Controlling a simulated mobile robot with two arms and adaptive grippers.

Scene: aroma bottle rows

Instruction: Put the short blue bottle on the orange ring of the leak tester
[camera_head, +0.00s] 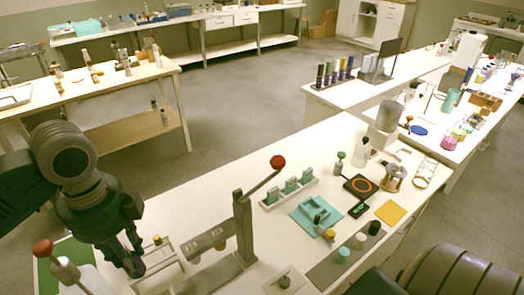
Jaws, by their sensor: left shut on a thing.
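The leak tester (348,183) is a dark flat block on the white table, right of centre, with a bare orange ring (364,184) on top. My left gripper (136,268) points down at the lower left, over a pale open-frame rack (177,262). It is shut on a small dark bluish thing, which looks like the short blue bottle; the fingers hide most of it, and I cannot tell whether it is clear of the rack. My right gripper is not in view.
A grey press with a red-knobbed lever (278,162) stands just right of the rack. A teal tray (317,215), a grey mat with several small cylinders (322,268) and a yellow square (390,212) lie nearer the tester. A beaker stand (395,178) is right of it.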

